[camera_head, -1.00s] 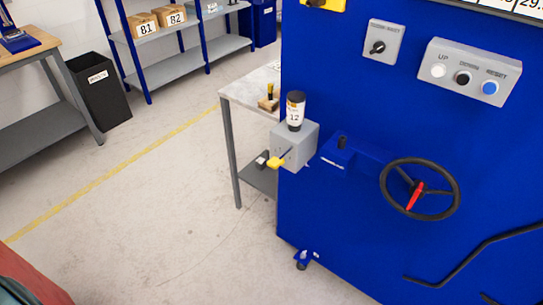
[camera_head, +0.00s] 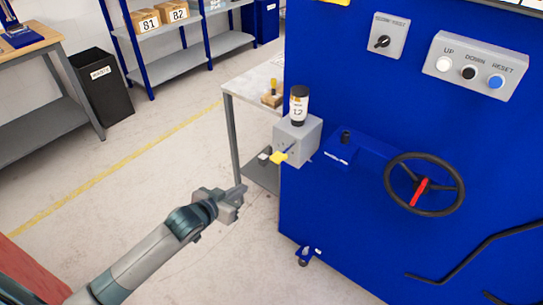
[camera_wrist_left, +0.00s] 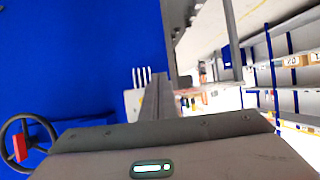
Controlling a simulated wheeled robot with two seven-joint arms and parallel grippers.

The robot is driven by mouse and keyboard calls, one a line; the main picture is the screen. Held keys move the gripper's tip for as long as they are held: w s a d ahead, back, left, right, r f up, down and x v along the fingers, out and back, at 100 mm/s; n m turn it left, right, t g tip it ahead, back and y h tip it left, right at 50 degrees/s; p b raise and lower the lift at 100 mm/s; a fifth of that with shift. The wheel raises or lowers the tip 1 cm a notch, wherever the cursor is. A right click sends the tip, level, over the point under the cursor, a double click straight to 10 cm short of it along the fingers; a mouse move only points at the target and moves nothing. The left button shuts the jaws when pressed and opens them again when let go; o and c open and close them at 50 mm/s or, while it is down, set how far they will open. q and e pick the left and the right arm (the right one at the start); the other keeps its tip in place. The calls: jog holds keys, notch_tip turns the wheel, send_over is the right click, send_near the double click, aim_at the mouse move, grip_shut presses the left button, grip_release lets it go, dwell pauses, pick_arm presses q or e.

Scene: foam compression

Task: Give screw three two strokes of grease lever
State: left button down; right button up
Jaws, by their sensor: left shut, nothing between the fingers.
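I cannot make out which screw is number three. My right gripper is not in view.
The blue machine (camera_head: 345,220) fills the right side, with a black handwheel (camera_head: 456,190) and a button panel (camera_head: 473,66). A small table (camera_head: 245,87) stands behind the grease unit. Open floor lies left, with a waste bin (camera_head: 101,85) farther off.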

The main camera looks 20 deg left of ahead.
aim_at(272, 156)
pick_arm(q)
jog(key=s+d+r+m+h, duration=0.1)
jog(key=s+d+r, duration=0.1)
jog(key=r, duration=0.8)
jog(key=s+d+r+t+h, duration=0.1)
jog(key=s+d+r, duration=0.1)
jog(key=r, duration=0.8)
jog(key=shift+s+d+m+t+h, duration=0.3)
jog(key=shift+s+d+m+h, duration=0.1)
jog(key=shift+d, duration=0.4)
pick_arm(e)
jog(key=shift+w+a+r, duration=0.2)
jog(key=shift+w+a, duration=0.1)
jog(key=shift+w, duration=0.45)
pick_arm(q)
jog(key=shift+w, duration=0.15)
